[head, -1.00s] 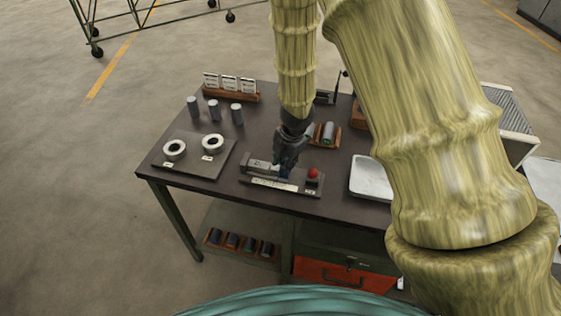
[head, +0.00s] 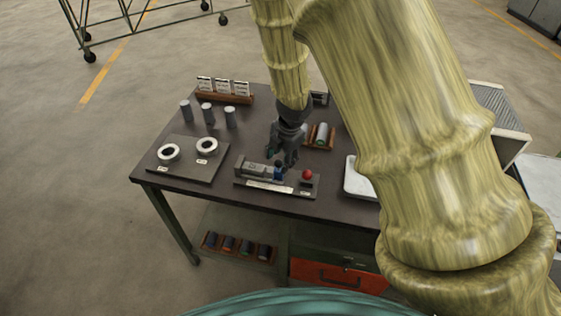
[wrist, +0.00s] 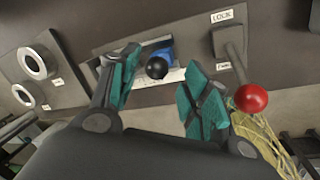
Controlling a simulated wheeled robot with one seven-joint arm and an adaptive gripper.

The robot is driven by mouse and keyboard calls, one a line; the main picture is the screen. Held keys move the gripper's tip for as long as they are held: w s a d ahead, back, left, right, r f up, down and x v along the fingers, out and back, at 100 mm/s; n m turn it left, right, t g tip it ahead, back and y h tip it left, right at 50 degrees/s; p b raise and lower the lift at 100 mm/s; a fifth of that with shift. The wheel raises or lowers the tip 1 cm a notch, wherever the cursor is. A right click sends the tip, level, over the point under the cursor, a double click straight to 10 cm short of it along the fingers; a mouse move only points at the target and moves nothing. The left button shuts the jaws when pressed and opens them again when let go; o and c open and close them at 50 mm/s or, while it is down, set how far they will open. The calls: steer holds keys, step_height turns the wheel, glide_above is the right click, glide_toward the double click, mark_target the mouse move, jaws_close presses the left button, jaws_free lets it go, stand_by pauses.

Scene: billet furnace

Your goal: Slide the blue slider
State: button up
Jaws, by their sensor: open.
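The blue slider (head: 278,170) sits on a grey fixture plate (head: 242,183) near the table's front edge. In the wrist view the blue slider (wrist: 164,54) shows between my fingers, with a black ball knob (wrist: 157,68) facing the camera. My gripper (head: 283,158) is open just above and behind the slider in the head view. In the wrist view my gripper (wrist: 161,62) has its two teal fingers apart, one on either side of the knob, and not visibly touching it. A red ball lever (head: 307,175) stands at the plate's right end.
The red ball (wrist: 252,98) is close to my right finger in the wrist view. Two white rings (head: 207,146) lie on a plate at left, with several grey cylinders (head: 208,113) behind. A white tray (head: 358,181) lies at right.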

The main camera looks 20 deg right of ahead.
steer(key=shift+s+d+r, duration=0.1)
steer(key=shift+s+r, duration=0.1)
steer(key=shift+r, duration=0.7)
steer(key=shift+s+d+r, duration=0.1)
steer(key=shift+s+r, duration=0.05)
steer(key=shift+r, duration=0.7)
